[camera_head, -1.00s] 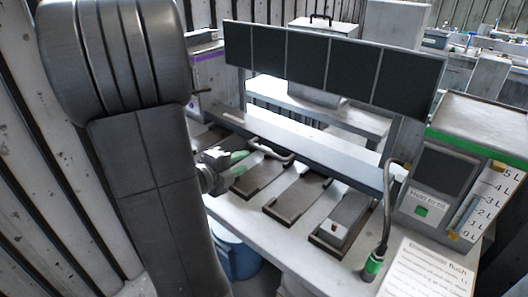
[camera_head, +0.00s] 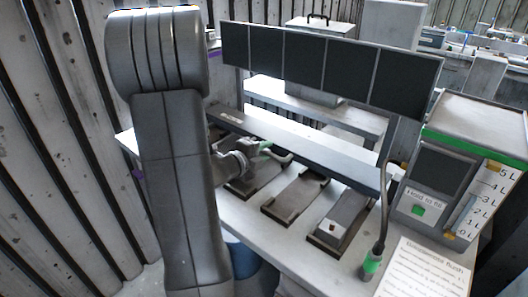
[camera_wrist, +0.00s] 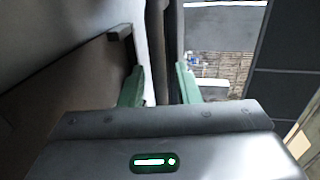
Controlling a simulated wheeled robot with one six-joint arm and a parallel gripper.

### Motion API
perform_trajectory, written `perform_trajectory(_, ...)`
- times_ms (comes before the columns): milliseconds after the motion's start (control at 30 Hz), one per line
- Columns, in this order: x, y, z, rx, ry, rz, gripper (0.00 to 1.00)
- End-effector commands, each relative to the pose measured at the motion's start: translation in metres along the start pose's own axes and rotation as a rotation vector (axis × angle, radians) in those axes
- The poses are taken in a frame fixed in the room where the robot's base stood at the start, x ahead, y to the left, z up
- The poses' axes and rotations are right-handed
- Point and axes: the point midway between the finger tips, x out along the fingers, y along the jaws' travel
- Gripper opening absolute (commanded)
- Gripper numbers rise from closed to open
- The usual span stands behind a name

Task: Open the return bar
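A long grey bar (camera_head: 300,141) runs across the bench below the dark panels; I take it to be the return bar. A curved grey handle (camera_head: 284,159) shows at its front, left of the middle. My gripper (camera_head: 262,148) is at the left part of this handle and hides some of it. In the wrist view, the two green fingers (camera_wrist: 160,88) stand a little apart. I cannot tell whether the fingers touch or grip the handle.
Below the bar, dark trays (camera_head: 294,197) lie on the bench; the right one holds a grey block (camera_head: 341,214). A hose with a green-banded nozzle (camera_head: 371,264) stands right of them, beside a dispenser with a green button (camera_head: 417,210). A blue bin (camera_head: 241,257) is under the bench.

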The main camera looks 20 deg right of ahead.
Motion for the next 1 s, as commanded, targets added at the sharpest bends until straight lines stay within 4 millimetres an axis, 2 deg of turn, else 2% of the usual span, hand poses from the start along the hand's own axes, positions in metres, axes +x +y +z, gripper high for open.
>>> perform_trajectory(33,0.0,0.0,0.0,0.0,0.0,0.0,0.3)
perform_trajectory(200,0.0,0.0,0.0,0.0,0.0,0.0,0.0)
perform_trajectory(567,-0.001,-0.004,0.0,0.001,0.001,0.013,0.0)
perform_trajectory(1000,-0.005,-0.031,-0.001,0.004,0.002,0.182,0.0)
